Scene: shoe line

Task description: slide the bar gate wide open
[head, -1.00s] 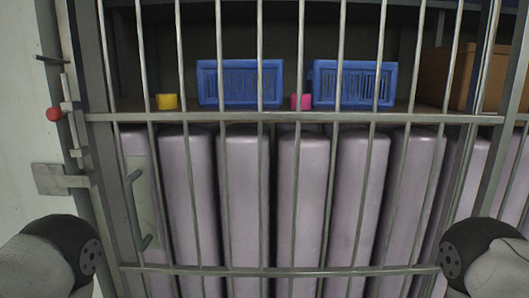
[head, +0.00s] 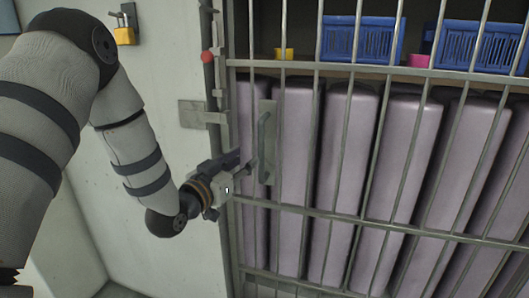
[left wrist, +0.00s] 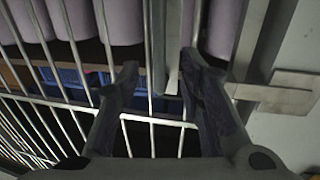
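The bar gate (head: 330,212) stands upright across the shelf bay, its left edge close to the frame post, so it looks shut. Its grey vertical handle (head: 264,145) sits on a pale plate near that edge. My left gripper (head: 246,162) is just left of the handle in the head view. In the left wrist view its two fingers (left wrist: 160,68) are spread, with bars and a pale upright strip seen between them. I cannot tell whether a finger touches the handle. A latch with a red knob (head: 207,57) is on the post. My right gripper is out of view.
Behind the bars are tall mauve padded blocks (head: 345,140), blue baskets (head: 360,40), a yellow block (head: 284,54) and a pink block (head: 418,60). A metal bracket (head: 193,114) juts at the post. A yellow padlock (head: 125,36) hangs on the left wall.

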